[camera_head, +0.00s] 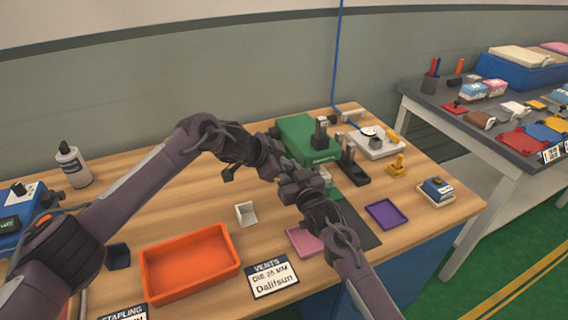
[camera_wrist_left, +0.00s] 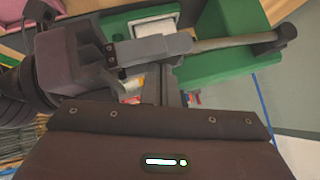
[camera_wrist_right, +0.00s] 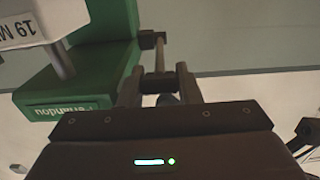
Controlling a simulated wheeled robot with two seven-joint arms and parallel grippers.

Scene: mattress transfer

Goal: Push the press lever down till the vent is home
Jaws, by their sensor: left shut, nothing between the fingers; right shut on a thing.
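The green press (camera_head: 308,133) stands at the back of the wooden table, partly behind my arms. My right gripper (camera_wrist_right: 160,85) is shut on the end of the press lever (camera_wrist_left: 235,42), beside the green press body (camera_wrist_right: 115,25). The lever runs as a metal rod to a dark knob-like end in the left wrist view. My left gripper (camera_head: 277,163) is shut and empty, close to the right one, over the press. Its narrow closed fingers show in the left wrist view (camera_wrist_left: 178,85). I cannot make out a vent in the press; my arms hide that area.
A purple tray (camera_head: 383,214) and a yellow part (camera_head: 397,167) lie right. A second table (camera_head: 440,112) stands beyond.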

